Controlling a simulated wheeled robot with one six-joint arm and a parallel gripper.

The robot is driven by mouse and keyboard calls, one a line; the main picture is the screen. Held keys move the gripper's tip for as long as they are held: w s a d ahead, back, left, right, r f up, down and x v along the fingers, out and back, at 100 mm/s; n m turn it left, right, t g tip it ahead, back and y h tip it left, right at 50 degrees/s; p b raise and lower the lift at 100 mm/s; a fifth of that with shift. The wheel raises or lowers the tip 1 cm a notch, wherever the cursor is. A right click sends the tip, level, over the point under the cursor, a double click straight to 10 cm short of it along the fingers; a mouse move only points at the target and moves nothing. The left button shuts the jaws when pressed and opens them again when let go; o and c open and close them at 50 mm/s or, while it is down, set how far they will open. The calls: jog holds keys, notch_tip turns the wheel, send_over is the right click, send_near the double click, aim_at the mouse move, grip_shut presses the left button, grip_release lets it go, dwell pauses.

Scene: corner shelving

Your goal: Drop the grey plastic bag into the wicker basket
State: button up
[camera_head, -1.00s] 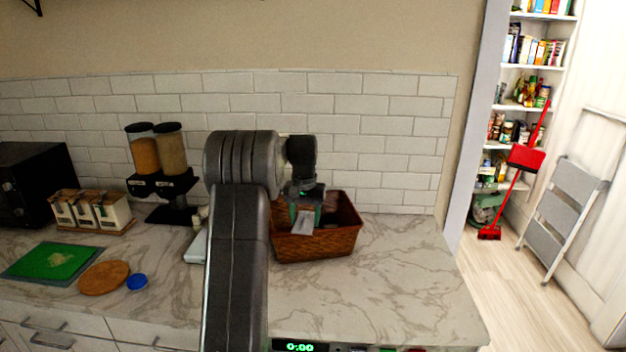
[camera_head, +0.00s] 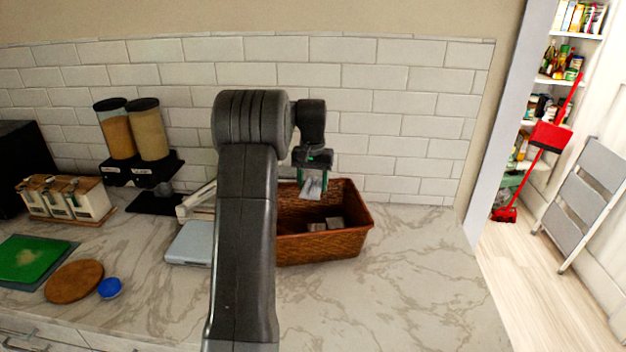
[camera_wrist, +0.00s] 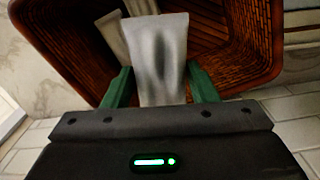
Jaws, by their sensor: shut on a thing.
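The wicker basket (camera_head: 322,248) is reddish brown and stands on the counter near the wall; it also shows in the wrist view (camera_wrist: 262,50). My gripper (camera_head: 313,186) is over the basket's back left part, pointing down. It is shut on the grey plastic bag (camera_wrist: 158,58), a pale, flat packet that hangs between the green fingers. The bag also shows in the head view (camera_head: 310,188), above the basket's inside. Small grey items lie on the basket's floor. In the wrist view the bag hides part of the inside.
A grey scale-like box (camera_head: 190,243) stands left of the basket, partly behind my arm. Two cereal dispensers (camera_head: 140,150) and a jar rack (camera_head: 65,200) are farther left. The counter right of the basket (camera_head: 420,250) is clear.

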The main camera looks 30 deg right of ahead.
aim_at(313, 181)
notch_tip(313, 181, down, 4)
jog(key=b, duration=0.2)
jog(key=shift+b, duration=0.3)
jog(key=o, duration=1)
jog(key=shift+o, duration=0.2)
notch_tip(313, 181, up, 14)
jog(key=shift+f+b, duration=0.1)
jog(key=shift+b, duration=0.3)
jog(key=shift+f, duration=0.1)
